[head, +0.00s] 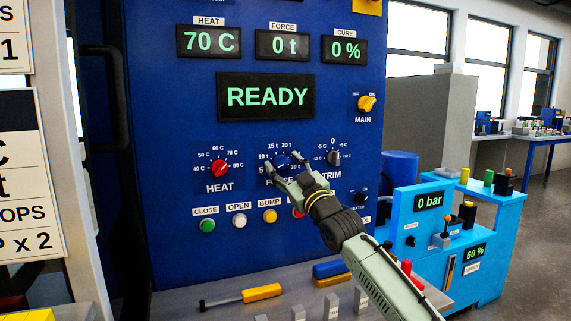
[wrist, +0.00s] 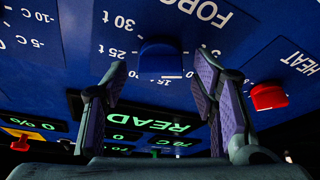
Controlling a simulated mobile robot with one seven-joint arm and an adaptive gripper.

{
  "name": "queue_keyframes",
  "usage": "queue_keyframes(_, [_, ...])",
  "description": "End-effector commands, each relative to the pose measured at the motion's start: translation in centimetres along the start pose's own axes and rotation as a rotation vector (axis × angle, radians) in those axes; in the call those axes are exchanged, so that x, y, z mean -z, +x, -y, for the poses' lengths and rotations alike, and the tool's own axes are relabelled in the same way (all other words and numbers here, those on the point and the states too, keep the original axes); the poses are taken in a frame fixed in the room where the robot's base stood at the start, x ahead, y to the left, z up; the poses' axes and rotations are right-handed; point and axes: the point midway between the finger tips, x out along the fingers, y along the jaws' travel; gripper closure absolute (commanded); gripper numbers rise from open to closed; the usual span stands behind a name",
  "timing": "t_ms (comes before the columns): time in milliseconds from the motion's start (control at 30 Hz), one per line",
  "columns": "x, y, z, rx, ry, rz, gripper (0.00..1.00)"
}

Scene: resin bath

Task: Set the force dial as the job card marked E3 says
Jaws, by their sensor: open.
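The FORCE dial, a blue knob (head: 282,159), sits on the blue press panel between the HEAT and TRIM dials. In the wrist view the knob (wrist: 160,58) appears upside down, with a pale mark at its lower edge; I cannot tell its exact setting. My gripper (head: 284,169) is open at the dial, its fingers one on each side of the knob, as the wrist view (wrist: 161,72) also shows. I cannot tell if they touch it. The FORCE display (head: 284,46) reads 0 t. A job card (head: 22,175) at the left is cut off; no E3 mark shows.
The red HEAT dial (head: 219,168) and black TRIM dial (head: 333,157) flank the FORCE dial closely. CLOSE (head: 207,226), OPEN (head: 239,221) and BUMP (head: 270,216) buttons sit below. The main display (head: 265,97) reads READY. A yellow-handled tool (head: 250,294) lies on the ledge.

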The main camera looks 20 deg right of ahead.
Motion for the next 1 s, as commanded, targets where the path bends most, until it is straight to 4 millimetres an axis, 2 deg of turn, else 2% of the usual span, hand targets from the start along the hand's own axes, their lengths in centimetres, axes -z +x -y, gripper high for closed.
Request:
queue_keyframes(233, [-0.02,0.04,0.04,0.000,0.000,0.000,0.47])
queue_keyframes(900, [-0.01,0.03,0.05,0.001,0.001,0.000,0.92])
queue_keyframes(1000, [-0.02,0.03,0.06,0.001,0.001,0.000,0.95])
